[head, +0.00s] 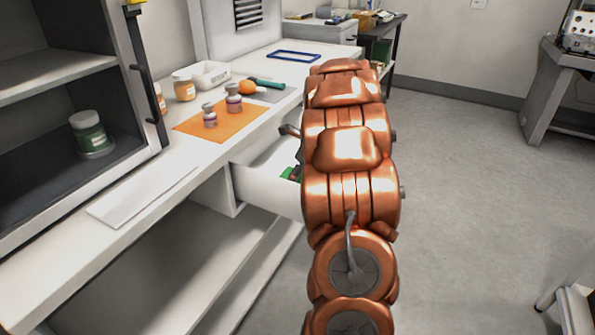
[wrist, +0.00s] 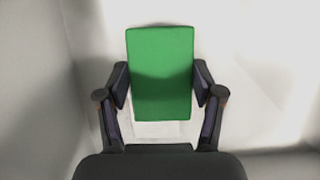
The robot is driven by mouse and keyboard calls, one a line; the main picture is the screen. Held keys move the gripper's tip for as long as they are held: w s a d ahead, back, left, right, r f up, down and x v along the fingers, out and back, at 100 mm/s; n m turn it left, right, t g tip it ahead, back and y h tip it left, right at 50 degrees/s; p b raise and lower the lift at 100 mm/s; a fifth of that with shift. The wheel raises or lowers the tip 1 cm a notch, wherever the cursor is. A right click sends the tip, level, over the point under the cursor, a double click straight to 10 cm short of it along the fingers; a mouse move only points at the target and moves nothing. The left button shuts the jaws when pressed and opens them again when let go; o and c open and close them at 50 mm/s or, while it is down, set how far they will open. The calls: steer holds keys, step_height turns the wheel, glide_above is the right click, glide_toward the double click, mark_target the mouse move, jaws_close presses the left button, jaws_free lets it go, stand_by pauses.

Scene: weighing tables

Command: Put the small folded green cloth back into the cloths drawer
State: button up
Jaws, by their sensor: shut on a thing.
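The small folded green cloth (wrist: 161,75) is between the two fingers of my gripper (wrist: 161,88) in the wrist view, one finger at each side edge. My gripper is shut on it. A pale flat piece (wrist: 157,130) shows just below the cloth; I cannot tell what it is. In the head view a bit of green cloth (head: 287,173) shows inside the open white drawer (head: 257,187), at the edge of my copper arm. My arm hides most of the gripper and part of the drawer there. I cannot tell whether the cloth touches the drawer floor.
The white bench above the drawer holds an orange mat (head: 222,119) with small jars, a white tray (head: 207,74) and a blue frame (head: 294,56). An open cabinet (head: 60,110) with a green jar (head: 89,133) stands at left.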

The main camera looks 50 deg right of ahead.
steer(key=o, duration=1.2)
